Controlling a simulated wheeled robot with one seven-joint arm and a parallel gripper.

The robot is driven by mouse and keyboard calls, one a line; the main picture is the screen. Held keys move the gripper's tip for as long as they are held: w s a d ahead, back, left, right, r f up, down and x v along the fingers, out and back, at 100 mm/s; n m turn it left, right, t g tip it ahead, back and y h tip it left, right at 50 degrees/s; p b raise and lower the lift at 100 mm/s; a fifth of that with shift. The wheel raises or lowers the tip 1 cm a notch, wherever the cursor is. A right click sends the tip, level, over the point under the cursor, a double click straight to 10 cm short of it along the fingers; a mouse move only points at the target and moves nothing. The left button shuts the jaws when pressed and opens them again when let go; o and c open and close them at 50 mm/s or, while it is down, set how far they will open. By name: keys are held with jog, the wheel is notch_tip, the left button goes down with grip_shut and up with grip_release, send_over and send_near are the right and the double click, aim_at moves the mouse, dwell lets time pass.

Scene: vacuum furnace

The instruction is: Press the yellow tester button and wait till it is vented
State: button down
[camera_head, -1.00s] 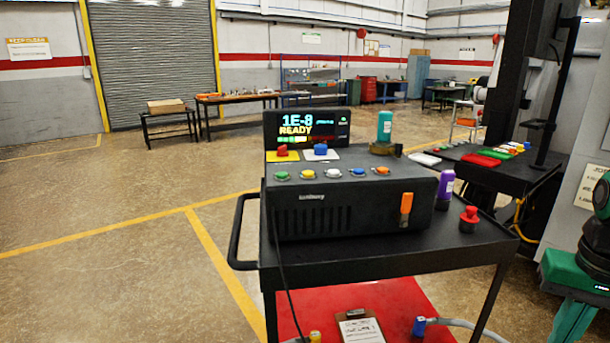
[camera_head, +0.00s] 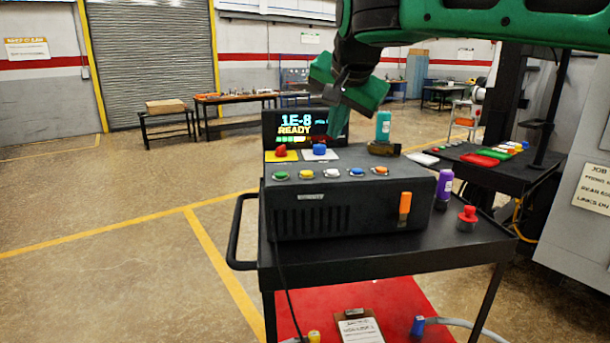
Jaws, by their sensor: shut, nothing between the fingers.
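The dark grey tester (camera_head: 350,210) stands on a black cart. A row of coloured buttons runs along its top: green, yellow, white, blue and orange. The yellow button (camera_head: 306,174) is second from the left and looks unobstructed. The screen (camera_head: 295,127) behind it reads "1E-8" and "READY". My gripper (camera_head: 338,128) hangs from the top of the view, pointing down in front of the screen's right part, above and right of the yellow button. It is shut and empty, apart from the buttons. It covers part of the screen.
A red knob (camera_head: 281,151) on a yellow plate and a blue knob (camera_head: 319,150) stand behind the buttons. A teal bottle (camera_head: 383,126), an orange item (camera_head: 405,205), a purple bottle (camera_head: 444,190) and a red-topped item (camera_head: 467,215) are to the right.

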notch_tip(320, 180, up, 3)
send_over(307, 173)
jog(key=shift+s+f+t+y, duration=0.1)
jog(key=shift+s+t+y, duration=0.2)
jog(key=shift+s+y, duration=0.1)
jog(key=shift+d+f, duration=0.1)
jog(key=shift+f, duration=4.35)
jog(key=shift+f, duration=0.1)
jog(key=shift+f, duration=0.25)
jog(key=shift+f, duration=0.4)
jog(key=shift+r, duration=0.8)
